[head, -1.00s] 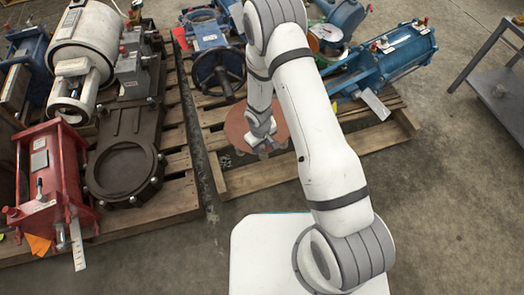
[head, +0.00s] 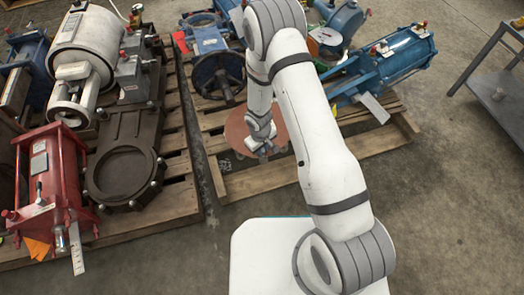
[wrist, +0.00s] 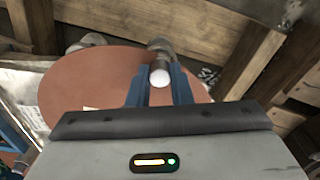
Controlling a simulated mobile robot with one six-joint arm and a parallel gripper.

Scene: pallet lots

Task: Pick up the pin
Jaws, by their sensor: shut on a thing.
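The pin (wrist: 160,74) is a short grey cylinder with a pale round end, seen nearly end-on in the wrist view. My gripper (wrist: 160,84) has its two blue fingers closed on either side of it. In the head view my gripper (head: 263,150) is low over a reddish-brown round plate (head: 237,131) on the right pallet. The pin cannot be made out there. The plate also fills much of the wrist view (wrist: 85,85) behind the fingers. I cannot tell whether the pin still touches what lies below it.
The right wooden pallet (head: 250,183) also carries a blue handwheel valve (head: 220,75) and a blue cylinder (head: 395,60). The left pallet (head: 180,203) holds a dark gate valve (head: 122,178) and a red actuator (head: 48,180). A metal cart (head: 503,95) stands right. Floor at lower right is clear.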

